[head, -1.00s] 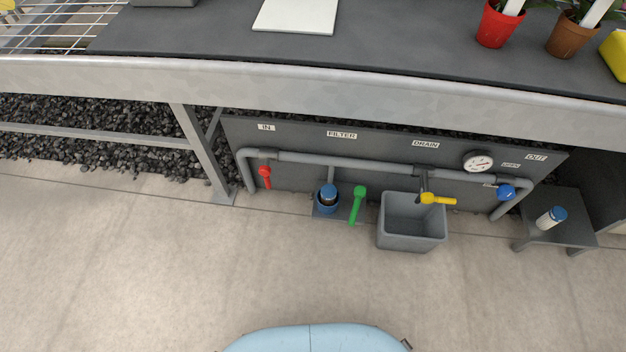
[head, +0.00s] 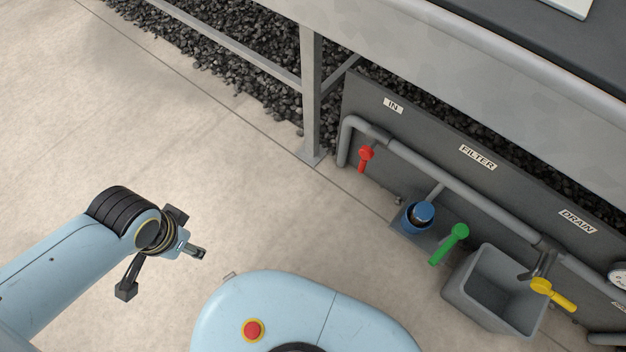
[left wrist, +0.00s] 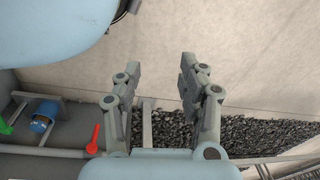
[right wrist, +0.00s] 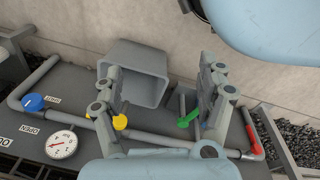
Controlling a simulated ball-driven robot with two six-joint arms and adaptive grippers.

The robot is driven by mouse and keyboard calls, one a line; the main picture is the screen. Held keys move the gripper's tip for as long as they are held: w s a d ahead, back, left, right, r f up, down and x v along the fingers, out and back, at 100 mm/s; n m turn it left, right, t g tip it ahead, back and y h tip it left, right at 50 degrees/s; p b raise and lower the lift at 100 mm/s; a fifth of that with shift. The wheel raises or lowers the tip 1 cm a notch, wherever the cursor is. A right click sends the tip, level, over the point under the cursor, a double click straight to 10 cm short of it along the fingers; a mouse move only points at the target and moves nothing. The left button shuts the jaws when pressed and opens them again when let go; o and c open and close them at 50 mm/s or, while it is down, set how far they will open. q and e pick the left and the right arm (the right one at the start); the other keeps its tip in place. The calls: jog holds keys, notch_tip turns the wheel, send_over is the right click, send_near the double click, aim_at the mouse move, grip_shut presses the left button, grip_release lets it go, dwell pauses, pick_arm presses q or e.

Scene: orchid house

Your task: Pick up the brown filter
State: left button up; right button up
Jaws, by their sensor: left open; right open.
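No plainly brown filter shows. In the head view, a cartridge with a blue cap (head: 424,211) and a dark body stands in a blue cup (head: 408,226) below the FILTER label; its body is mostly hidden. The cup also shows at the left edge of the left wrist view (left wrist: 42,122). My left gripper (head: 163,271) is open and empty above the floor, well left of the cup; its fingers (left wrist: 160,78) are apart in the left wrist view. My right gripper (right wrist: 160,75) is open and empty in the right wrist view, with the pipe panel beyond it.
A red valve handle (head: 365,157), a green one (head: 451,243) and a yellow one (head: 553,294) sit along the pipe. A grey bin (head: 485,306) stands beside the cup. A bench leg (head: 311,100) rises left of the panel. The floor at left is clear.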

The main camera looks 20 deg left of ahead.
jog(key=w+a+r+b, duration=0.1)
jog(key=w+r+b, duration=0.3)
pick_arm(q)
notch_tip(320, 180, up, 8)
jog(key=w+d+b, duration=0.2)
jog(key=w+b, duration=0.1)
pick_arm(e)
jog(key=m+b, duration=0.1)
jog(key=m, duration=1.2)
send_near(425, 210)
jog(key=shift+w+d+g+y, duration=0.35)
jog(key=shift+w+g+y, duration=0.05)
notch_tip(425, 210, down, 5)
jog(key=b, duration=0.3)
jog(key=shift+b, duration=0.3)
jog(key=shift+f, duration=0.15)
notch_tip(425, 210, down, 3)
jog(key=b, duration=0.3)
jog(key=shift+s+f, duration=0.1)
jog(key=shift+f, duration=0.05)
jog(key=shift+f+b, duration=0.4)
jog(key=shift+f, duration=0.25)
pick_arm(q)
jog(key=w+d+f+t+h, duration=0.1)
jog(key=w+d+f+t, duration=0.1)
jog(key=w+f+t, duration=0.4)
jog(key=shift+f+t, duration=0.15)
jog(key=shift+t, duration=0.65)
pick_arm(e)
jog(key=shift+f, duration=0.2)
